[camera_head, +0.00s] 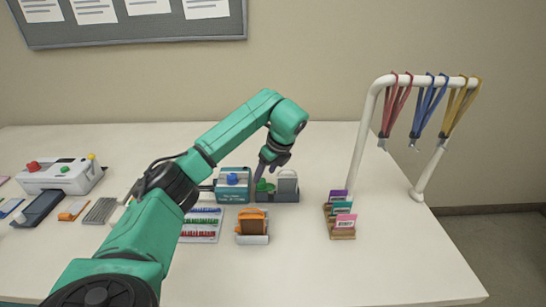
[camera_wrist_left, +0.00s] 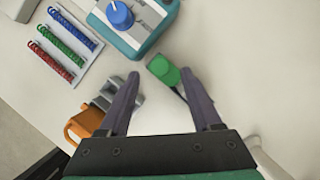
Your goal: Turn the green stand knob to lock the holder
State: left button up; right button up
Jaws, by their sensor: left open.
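The green stand knob (camera_head: 264,186) sits on a dark grey stand (camera_head: 291,197) in the middle of the table. A light grey upright holder (camera_head: 287,181) stands at the stand's right end. My left gripper (camera_head: 267,170) points down over the knob. In the left wrist view, the open fingers of my left gripper (camera_wrist_left: 161,76) have the green knob (camera_wrist_left: 163,69) between their tips. I cannot tell whether either finger touches it. The finger bodies hide part of the stand. My right gripper is not in view.
A teal device with a blue knob (camera_head: 233,179) stands just left of the stand. An orange item in a grey holder (camera_head: 252,226) and a tray of coloured coils (camera_head: 202,226) lie in front. A white lanyard rack (camera_head: 363,135) and card box (camera_head: 341,221) stand right.

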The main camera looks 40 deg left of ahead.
pick_arm(q)
jog(key=p+v, duration=0.3)
jog(key=v, duration=0.8)
jog(key=shift+p, duration=0.4)
